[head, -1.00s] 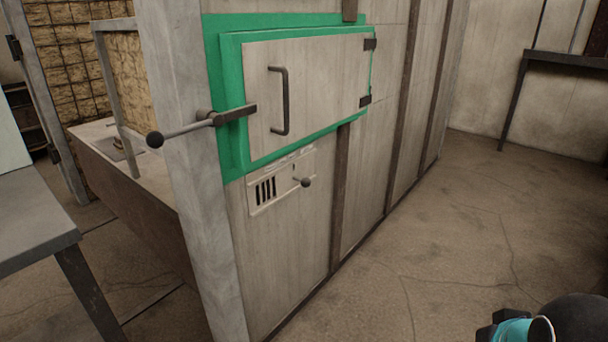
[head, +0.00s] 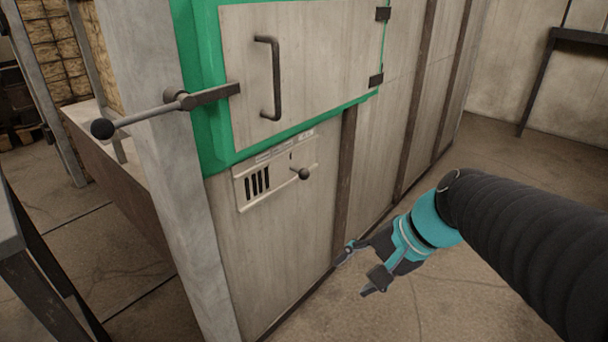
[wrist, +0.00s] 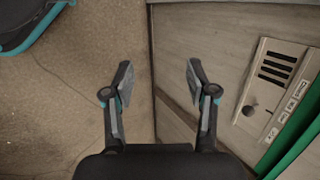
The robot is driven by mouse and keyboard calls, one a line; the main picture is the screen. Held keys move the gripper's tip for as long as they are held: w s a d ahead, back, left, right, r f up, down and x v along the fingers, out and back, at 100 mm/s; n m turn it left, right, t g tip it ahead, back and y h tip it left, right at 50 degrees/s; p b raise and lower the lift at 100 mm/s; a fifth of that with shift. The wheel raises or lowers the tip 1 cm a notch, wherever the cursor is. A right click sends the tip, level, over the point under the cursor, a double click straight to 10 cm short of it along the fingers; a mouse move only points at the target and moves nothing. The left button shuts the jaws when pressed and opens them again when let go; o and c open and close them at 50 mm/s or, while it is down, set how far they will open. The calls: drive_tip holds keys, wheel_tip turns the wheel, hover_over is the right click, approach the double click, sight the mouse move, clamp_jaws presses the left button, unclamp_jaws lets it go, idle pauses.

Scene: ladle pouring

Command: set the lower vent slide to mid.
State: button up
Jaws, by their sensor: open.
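The lower vent slide is a pale plate (head: 245,195) with dark vertical slots, low on the cabinet wall below the green-framed door. Its round dark knob (head: 303,174) sits right of the slots. In the wrist view the plate (wrist: 257,101) is at the right, with the knob (wrist: 249,110) beside its slots and small markings along one edge, too small to read. My gripper (head: 354,272) is open and empty, below and to the right of the knob, apart from it. In the wrist view its two fingers (wrist: 159,84) point along the wall's edge, with nothing between them.
A closed door (head: 325,60) with a bar handle (head: 268,78) is above the vent. A lever with a ball end (head: 102,129) sticks out at left. A grey table (head: 22,245) stands at lower left. The floor (head: 500,165) at right is clear.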

drive_tip(key=w+a+m+y+b, duration=0.1)
drive_tip(key=w+a+m+y, duration=0.2)
drive_tip(key=w, duration=0.3)
drive_tip(key=m+t+y+b, duration=0.3)
drive_tip(key=m+t+y, duration=0.35)
drive_tip(key=m, duration=0.45)
approach(304, 172)
drive_tip(key=shift+g, duration=0.25)
drive_tip(key=x, duration=0.3)
drive_tip(key=f+x, duration=0.1)
drive_tip(key=x, duration=0.3)
drive_tip(key=w+x, duration=0.1)
drive_tip(key=x, duration=0.2)
drive_tip(key=shift+w+f, duration=0.15)
drive_tip(key=shift+f, duration=0.05)
clamp_jaws()
